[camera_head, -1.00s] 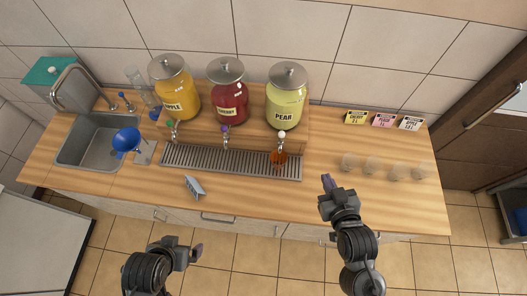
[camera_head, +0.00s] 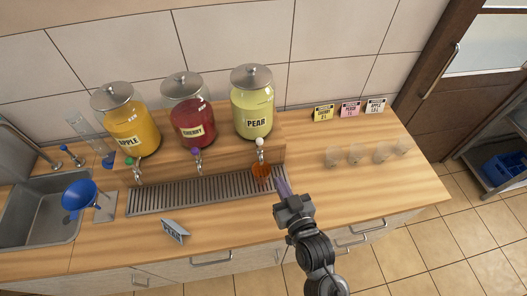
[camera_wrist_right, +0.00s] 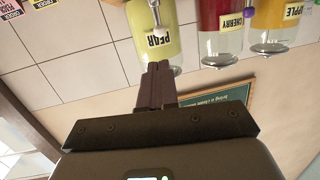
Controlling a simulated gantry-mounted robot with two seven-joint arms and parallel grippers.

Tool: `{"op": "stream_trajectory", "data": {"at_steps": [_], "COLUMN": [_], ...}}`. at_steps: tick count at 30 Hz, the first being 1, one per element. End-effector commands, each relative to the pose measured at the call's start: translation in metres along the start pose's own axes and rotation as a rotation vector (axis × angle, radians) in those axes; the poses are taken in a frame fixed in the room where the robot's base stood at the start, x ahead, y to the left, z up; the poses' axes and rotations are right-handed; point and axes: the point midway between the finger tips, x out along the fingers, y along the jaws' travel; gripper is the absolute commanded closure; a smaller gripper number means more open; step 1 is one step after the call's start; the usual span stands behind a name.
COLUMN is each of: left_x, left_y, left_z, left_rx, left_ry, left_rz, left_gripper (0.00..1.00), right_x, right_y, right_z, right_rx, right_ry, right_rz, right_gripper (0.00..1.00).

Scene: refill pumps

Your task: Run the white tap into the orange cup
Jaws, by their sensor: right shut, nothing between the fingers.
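The white tap (camera_head: 260,142) is on the front of the pear jar (camera_head: 252,105), which holds pale green liquid. The small orange cup (camera_head: 261,170) stands on the drip tray (camera_head: 190,195), below the white tap. My right gripper (camera_head: 283,187) is shut and empty, just right of and in front of the cup in the head view. In the right wrist view its closed fingers (camera_wrist_right: 154,82) point toward the pear jar (camera_wrist_right: 152,35), which appears upside down. The cup is not visible there. My left gripper is out of view.
Left of the pear jar stand a cherry jar (camera_head: 193,115) with a purple tap and an apple jar (camera_head: 127,125) with a green tap. Several clear cups (camera_head: 356,155) stand right. A folded sign (camera_head: 174,231) stands in front. A blue funnel (camera_head: 80,195) is near the sink (camera_head: 40,222).

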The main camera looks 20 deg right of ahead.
Motion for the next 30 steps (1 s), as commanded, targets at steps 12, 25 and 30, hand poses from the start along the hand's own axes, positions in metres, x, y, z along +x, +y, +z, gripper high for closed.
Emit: {"op": "stream_trajectory", "data": {"at_steps": [12,25,30], "left_x": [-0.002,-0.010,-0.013], "left_y": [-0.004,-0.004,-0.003], "left_z": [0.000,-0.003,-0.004], "left_rx": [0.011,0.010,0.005], "left_ry": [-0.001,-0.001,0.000], "left_rz": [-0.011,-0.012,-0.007], "left_gripper": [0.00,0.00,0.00], "right_x": [0.018,0.095,0.119], "right_y": [0.000,0.000,0.000], "right_z": [-0.001,-0.002,-0.001], "right_rx": [-0.002,-0.001,0.000], "right_ry": [0.001,0.001,0.000], "right_rz": [0.000,0.000,0.000], "right_gripper": [1.00,1.00,1.00]}}
